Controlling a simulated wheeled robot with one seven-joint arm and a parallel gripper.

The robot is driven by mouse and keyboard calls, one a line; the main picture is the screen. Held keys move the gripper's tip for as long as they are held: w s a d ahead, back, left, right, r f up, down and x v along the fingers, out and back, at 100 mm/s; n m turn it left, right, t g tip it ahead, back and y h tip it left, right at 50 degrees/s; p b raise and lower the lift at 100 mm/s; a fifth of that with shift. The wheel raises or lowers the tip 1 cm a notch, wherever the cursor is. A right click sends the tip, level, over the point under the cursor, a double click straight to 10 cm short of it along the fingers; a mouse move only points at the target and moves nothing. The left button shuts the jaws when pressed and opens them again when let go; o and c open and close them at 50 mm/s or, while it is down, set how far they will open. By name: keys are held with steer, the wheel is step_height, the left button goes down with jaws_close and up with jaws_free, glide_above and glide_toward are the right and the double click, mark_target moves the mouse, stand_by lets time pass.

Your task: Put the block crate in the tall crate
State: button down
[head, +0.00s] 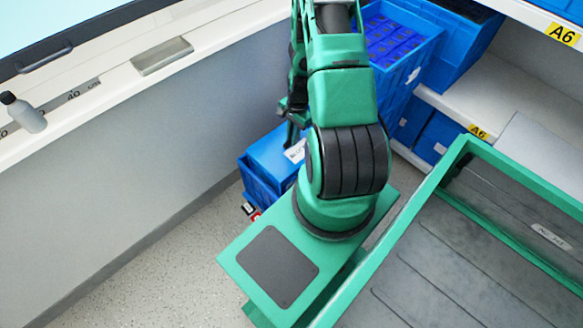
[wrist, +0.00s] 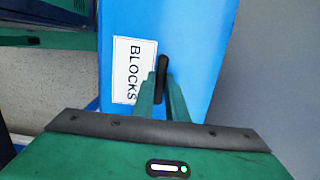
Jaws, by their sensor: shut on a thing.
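The block crate (wrist: 205,45) is blue and fills the upper middle of the wrist view, with a white label reading BLOCKS and a dark slot in its side. My gripper (wrist: 162,82) has its two green fingers at that slot, shut on the crate. In the head view a blue crate (head: 265,163) with a white label shows low beside the grey counter, partly hidden by my arm; my gripper (head: 291,132) is at its top edge. I cannot tell whether it touches the floor. I cannot tell for sure which container is the tall crate.
A large green-rimmed grey container (head: 470,255) lies at the right. Blue crates stand on the white shelves (head: 480,95), one holding blue pieces (head: 393,42). A counter (head: 150,75) with a grey bottle (head: 25,115) runs along the left. Speckled floor (head: 150,275) is open at lower left.

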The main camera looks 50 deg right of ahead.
step_height(320, 180, down, 21)
stand_by(0.9)
steer(key=c, duration=1.8)
jaws_free()
steer(key=shift+o, duration=0.2)
steer(key=shift+r, duration=0.15)
